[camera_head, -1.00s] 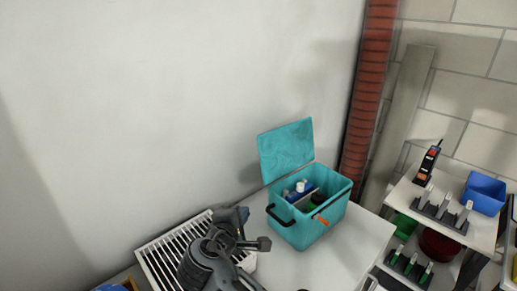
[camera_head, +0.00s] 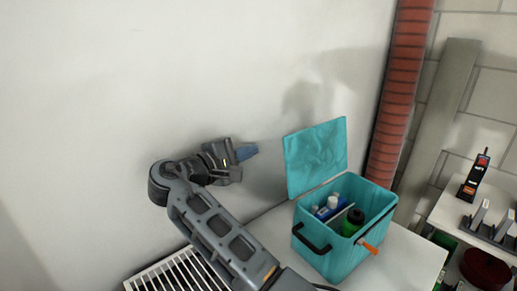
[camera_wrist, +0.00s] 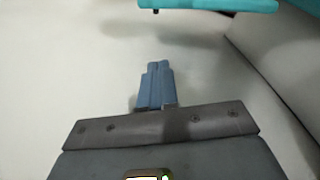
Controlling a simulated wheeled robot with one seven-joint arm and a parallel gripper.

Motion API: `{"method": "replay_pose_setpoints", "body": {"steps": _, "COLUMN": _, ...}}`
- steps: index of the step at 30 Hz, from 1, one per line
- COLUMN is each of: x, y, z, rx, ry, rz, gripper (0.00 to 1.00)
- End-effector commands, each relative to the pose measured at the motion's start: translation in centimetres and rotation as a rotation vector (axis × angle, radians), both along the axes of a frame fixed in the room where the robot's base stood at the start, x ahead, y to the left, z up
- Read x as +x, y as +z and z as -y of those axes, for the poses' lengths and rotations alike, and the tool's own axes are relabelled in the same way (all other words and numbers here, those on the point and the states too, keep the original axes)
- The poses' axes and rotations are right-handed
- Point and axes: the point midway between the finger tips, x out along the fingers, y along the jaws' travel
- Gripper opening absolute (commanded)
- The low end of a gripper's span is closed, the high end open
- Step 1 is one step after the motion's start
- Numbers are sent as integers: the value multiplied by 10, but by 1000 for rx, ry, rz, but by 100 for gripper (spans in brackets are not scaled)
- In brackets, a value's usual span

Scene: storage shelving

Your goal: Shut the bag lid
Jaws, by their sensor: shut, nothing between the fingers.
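The teal bag (camera_head: 345,254) stands on a white table, with its lid (camera_head: 316,158) open and upright at the back, near the wall. Inside the bag are a white-capped blue bottle (camera_head: 330,206) and a dark green-ringed item (camera_head: 352,222). My gripper (camera_head: 246,152) is to the left of the lid, apart from it, with its blue fingers together and empty. In the wrist view the shut fingers (camera_wrist: 157,85) point up the picture, and a teal edge of the bag or lid (camera_wrist: 210,5) shows at the top.
The white table top (camera_head: 412,262) has free room right of the bag. A white slatted radiator (camera_head: 170,274) is below my arm. A red pipe (camera_head: 400,90) and a grey post (camera_head: 440,110) rise behind. A shelf with a black and red handheld device (camera_head: 474,178) is at right.

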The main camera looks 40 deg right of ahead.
Motion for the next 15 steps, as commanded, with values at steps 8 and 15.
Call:
{"method": "replay_pose_setpoints", "body": {"steps": 8, "x": 6, "y": -3, "z": 54, "rx": 1, "ry": -5, "rz": -2, "gripper": 0}}
{"method": "replay_pose_setpoints", "body": {"steps": 15, "x": 5, "y": -2, "z": 95, "rx": 2, "ry": -1, "rz": 1, "gripper": 0}}
